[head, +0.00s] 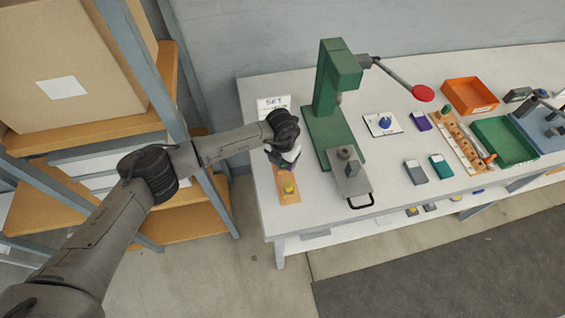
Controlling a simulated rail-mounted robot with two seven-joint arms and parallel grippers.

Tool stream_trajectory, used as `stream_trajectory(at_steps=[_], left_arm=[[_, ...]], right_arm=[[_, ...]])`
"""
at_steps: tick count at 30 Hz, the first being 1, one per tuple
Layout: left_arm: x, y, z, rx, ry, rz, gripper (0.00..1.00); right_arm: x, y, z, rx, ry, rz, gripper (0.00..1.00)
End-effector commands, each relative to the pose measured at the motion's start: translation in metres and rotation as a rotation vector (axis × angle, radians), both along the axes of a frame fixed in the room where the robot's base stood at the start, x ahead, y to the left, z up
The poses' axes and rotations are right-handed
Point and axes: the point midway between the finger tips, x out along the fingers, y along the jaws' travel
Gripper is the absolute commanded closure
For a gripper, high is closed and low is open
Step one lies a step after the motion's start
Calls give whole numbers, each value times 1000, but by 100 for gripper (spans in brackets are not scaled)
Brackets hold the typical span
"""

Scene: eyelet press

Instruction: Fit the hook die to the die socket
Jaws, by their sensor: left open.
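The green eyelet press (325,95) stands on the white table. A grey slide plate (352,185) with a black handle sits at its foot and carries a dark, socket-like block (346,154); I cannot tell for sure that this is the die socket. My left gripper (286,168) is open and points down over a small wooden board (287,200), left of the press. A yellow piece (289,188) sits on that board just below the fingers. The gripper partly hides the board's far end. I cannot tell which piece is the hook die. My right gripper is out of view.
A SET sign (273,104) stands behind my gripper. The press lever with its red knob (423,93) reaches right. A white plate with a blue piece (384,123), a wooden rack (457,140), an orange tray (470,95) and a green tray (505,140) lie farther right.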

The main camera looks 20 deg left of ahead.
Motion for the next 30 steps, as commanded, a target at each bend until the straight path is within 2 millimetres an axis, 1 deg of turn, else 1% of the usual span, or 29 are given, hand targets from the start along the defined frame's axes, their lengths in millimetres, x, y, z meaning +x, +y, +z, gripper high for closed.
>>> stream_trajectory(at_steps=[4, 21, 27, 30], left_arm=[[0, 0, 1, 0, 0, -1, 40], [0, 0, 1, 0, 0, -1, 94], [0, 0, 1, -1, -1, -1, 94], [0, 0, 6, -1, -2, -1, 94]], right_arm=[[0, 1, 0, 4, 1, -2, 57], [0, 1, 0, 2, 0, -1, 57], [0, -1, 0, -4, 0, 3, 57], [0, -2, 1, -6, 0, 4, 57]])
